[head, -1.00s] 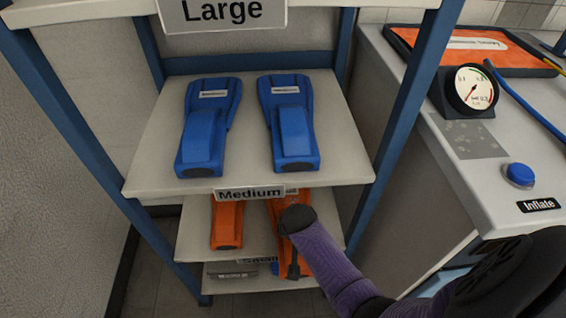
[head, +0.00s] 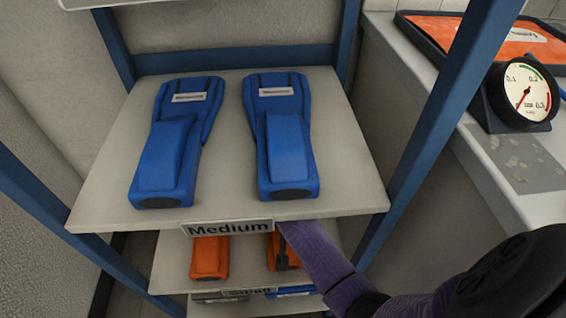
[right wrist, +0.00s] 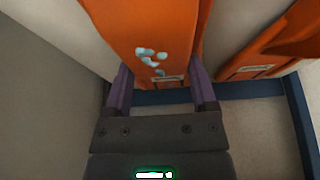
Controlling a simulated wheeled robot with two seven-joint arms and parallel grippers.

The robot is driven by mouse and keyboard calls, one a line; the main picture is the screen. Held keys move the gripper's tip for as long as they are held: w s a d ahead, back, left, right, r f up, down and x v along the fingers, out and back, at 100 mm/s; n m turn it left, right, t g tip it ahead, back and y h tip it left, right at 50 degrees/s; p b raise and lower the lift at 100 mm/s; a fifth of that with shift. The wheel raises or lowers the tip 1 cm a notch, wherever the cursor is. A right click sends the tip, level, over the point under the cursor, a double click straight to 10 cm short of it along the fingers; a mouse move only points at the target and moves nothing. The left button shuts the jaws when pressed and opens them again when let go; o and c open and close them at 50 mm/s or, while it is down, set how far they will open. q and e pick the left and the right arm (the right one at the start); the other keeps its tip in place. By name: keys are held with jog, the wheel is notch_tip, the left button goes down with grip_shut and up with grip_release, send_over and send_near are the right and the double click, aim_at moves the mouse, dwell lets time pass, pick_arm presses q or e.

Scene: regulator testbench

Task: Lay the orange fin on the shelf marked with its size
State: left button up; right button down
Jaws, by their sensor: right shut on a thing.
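An orange fin (head: 275,246) is at the right of the lower board, mostly hidden by the board above and my right arm. In the right wrist view my right gripper (right wrist: 160,82) is shut on this orange fin (right wrist: 145,30), one purple finger on each side. The fin has several pale blue spots and a small label. Whether it touches the board cannot be told. A second orange fin (head: 209,257) lies left on the same board; an orange fin also shows at the right wrist view's right (right wrist: 285,45). My left gripper is out of view.
The "Medium" label (head: 227,228) is on the upper board, which holds two blue fins (head: 168,155) (head: 286,150). A partly legible "Small" label (head: 248,290) is on the lower board's edge. Blue posts (head: 425,130) flank the boards. A bench with a gauge (head: 524,93) stands right.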

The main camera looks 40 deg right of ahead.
jog(key=shift+c, duration=0.4)
grip_release()
jog(key=shift+f, duration=0.1)
jog(key=shift+o, duration=0.4)
jog(key=shift+r, duration=0.4)
jog(key=shift+s+a+r+p, duration=0.1)
jog(key=shift+r+p, duration=0.6)
jog(key=shift+p, duration=0.3)
jog(key=s+a+p, duration=0.1)
jog(key=s+a, duration=0.1)
jog(key=s, duration=0.1)
jog(key=s+a+p, duration=0.2)
jog(key=s, duration=0.1)
jog(key=s+a+p, duration=0.1)
jog(key=s+p, duration=0.1)
jog(key=s, duration=0.1)
jog(key=shift+s+a+f, duration=0.2)
jog(key=shift+a+f, duration=0.05)
jog(key=shift+a, duration=0.15)
jog(key=shift+s+a+f, duration=0.15)
jog(key=shift+s+a, duration=0.15)
jog(key=shift+s, duration=0.2)
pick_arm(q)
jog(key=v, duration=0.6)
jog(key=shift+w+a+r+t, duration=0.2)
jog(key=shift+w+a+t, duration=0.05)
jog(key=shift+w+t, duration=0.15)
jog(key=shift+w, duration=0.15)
